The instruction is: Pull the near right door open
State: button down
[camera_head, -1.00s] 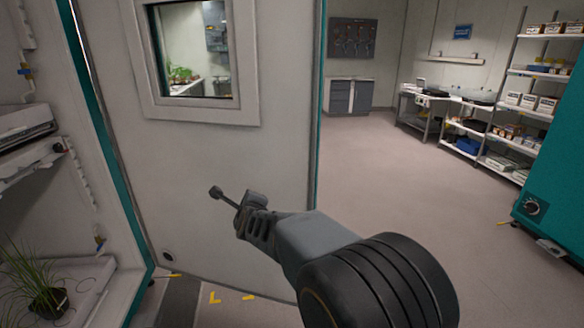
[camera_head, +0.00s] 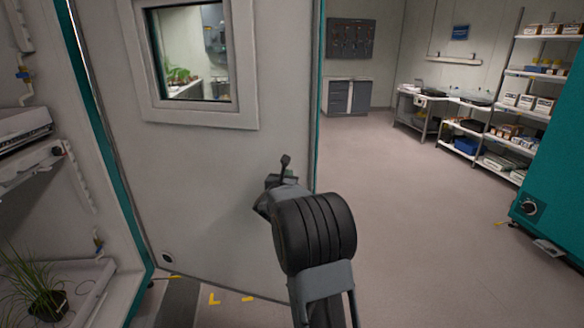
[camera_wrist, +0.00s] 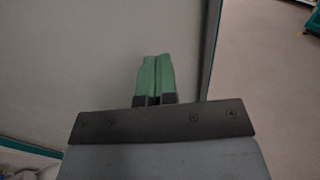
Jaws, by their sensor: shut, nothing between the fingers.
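The door (camera_head: 200,175) stands swung open, a pale grey panel with a small window (camera_head: 190,50) and a teal outer edge. Its hinge side is at the left, by the chamber opening. My gripper (camera_head: 285,160) is in front of the door's inner face, near its free edge. In the wrist view the green fingertips of my gripper (camera_wrist: 155,72) are together, with nothing between them. The door face (camera_wrist: 70,70) fills the left of that view, and its teal edge (camera_wrist: 213,50) runs to the right of the fingers. I cannot tell whether they touch the door. The door's handle is not visible.
The chamber interior at the left holds a potted grassy plant (camera_head: 45,300) on a shelf. A teal cabinet (camera_head: 550,190) stands at the right, with stocked shelves (camera_head: 515,100) behind it. The floor (camera_head: 420,220) between the door and the cabinet is clear.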

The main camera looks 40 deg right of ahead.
aim_at(294, 166)
jog(key=shift+p+x, duration=0.65)
jog(key=shift+x, duration=2.4)
